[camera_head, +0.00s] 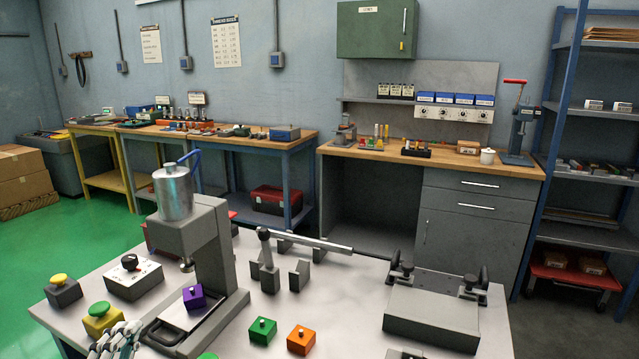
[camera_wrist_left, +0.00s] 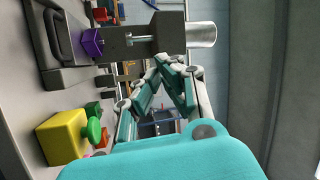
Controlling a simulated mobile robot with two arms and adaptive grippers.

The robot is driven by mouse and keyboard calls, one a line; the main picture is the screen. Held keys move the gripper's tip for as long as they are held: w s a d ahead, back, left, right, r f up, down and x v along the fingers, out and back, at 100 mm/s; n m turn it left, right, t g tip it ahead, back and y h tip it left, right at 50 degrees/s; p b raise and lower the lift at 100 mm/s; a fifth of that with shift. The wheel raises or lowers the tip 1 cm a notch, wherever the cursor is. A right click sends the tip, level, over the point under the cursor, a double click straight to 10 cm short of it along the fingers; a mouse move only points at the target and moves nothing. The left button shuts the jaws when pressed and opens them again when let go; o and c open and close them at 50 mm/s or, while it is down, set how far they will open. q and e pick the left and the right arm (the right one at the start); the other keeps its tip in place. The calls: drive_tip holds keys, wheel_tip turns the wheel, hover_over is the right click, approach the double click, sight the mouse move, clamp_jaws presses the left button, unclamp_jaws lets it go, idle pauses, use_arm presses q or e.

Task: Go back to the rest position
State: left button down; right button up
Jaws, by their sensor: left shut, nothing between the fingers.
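My left gripper (camera_head: 119,340) shows only in part at the bottom left of the head view, close to a yellow block with a green knob (camera_head: 101,318). In the left wrist view, its teal and white fingers are together with nothing between them, apart from the yellow block (camera_wrist_left: 62,137). A purple block (camera_head: 194,297) is at the grey press (camera_head: 215,245), below its head; it also shows in the left wrist view (camera_wrist_left: 92,42). A green block (camera_head: 262,331) and an orange block (camera_head: 301,340) stand on the white table (camera_head: 335,290). My right gripper is not in view.
A button box with a yellow top (camera_head: 63,289) and a white-topped control box (camera_head: 133,277) stand left of the press. A lever fixture (camera_head: 268,270) and a grey clamp block (camera_head: 435,312) are to the right. The table between the orange block and clamp block is clear.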

use_arm(q)
drive_tip(key=s+a+f+n+g+y, duration=0.1)
drive_tip(key=s+f+n+g+y, duration=0.35)
drive_tip(key=f, duration=0.45)
drive_tip(key=s+f+n+g+y, duration=0.1)
drive_tip(key=s+f+n+g, duration=0.2)
drive_tip(key=f+n+g, duration=0.35)
drive_tip(key=s+d+f+n+g+h, duration=0.2)
drive_tip(key=s+d+f+g+h, duration=0.35)
drive_tip(key=s+d+f, duration=0.6)
drive_tip(key=s+f+g+p, duration=0.1)
drive_tip(key=s+f, duration=0.1)
drive_tip(key=f, duration=1.1)
drive_tip(key=s+f+g, duration=0.1)
drive_tip(key=s+f, duration=0.1)
drive_tip(key=f, duration=1.1)
drive_tip(key=s+a+f+g+y+p, duration=0.1)
drive_tip(key=s+a+f, duration=0.3)
drive_tip(key=s+f, duration=1)
drive_tip(key=shift+s+f, duration=0.3)
drive_tip(key=shift+s, duration=0.95)
